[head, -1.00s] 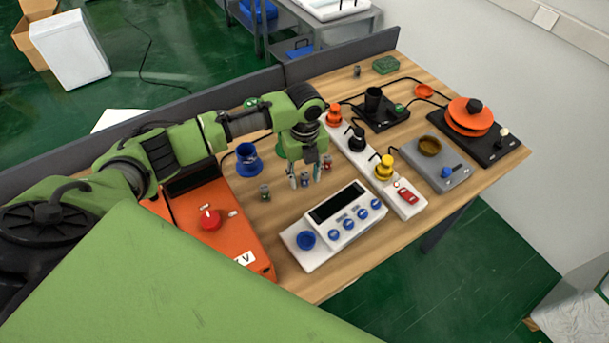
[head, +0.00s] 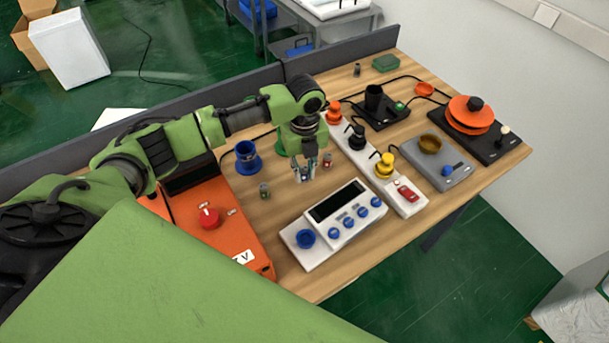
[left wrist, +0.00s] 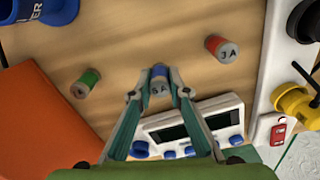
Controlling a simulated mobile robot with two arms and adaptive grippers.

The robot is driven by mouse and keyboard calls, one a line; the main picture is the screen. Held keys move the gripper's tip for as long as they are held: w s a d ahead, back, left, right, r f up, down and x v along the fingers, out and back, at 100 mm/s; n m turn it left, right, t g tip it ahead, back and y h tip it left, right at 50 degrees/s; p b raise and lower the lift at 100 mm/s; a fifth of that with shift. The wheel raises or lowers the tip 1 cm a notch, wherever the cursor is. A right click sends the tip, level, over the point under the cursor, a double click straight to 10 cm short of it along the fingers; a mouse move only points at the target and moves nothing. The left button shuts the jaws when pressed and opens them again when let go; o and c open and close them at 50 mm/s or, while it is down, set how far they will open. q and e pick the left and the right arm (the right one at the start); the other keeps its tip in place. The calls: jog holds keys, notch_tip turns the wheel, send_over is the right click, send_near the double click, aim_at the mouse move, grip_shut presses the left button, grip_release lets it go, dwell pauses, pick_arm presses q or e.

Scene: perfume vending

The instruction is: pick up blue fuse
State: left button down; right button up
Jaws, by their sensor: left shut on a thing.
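The blue fuse (left wrist: 158,80) is a small cylinder with a blue top and a grey body marked "5A". It sits between the two fingertips of my left gripper (left wrist: 157,94) in the left wrist view. In the head view my left gripper (head: 305,174) points down over the wooden table, shut on the fuse, which its fingers largely cover there. A red fuse (left wrist: 222,48) marked "3A" stands to the right, and a green-topped fuse (left wrist: 86,83) stands to the left. They also show in the head view as the red fuse (head: 327,160) and the green fuse (head: 264,191). My right gripper is not in view.
A white meter (head: 335,222) with a dark display stands in front of the gripper. An orange box (head: 235,240) lies to the left. A blue cup-like holder (head: 247,158) stands behind. A white power strip (head: 365,160) with plugs runs along the right.

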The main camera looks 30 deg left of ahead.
pick_arm(q)
jog(key=s+d+r+b, duration=0.3)
jog(key=s+d+r, duration=0.7)
jog(key=r, duration=0.1)
jog(key=shift+r, duration=0.25)
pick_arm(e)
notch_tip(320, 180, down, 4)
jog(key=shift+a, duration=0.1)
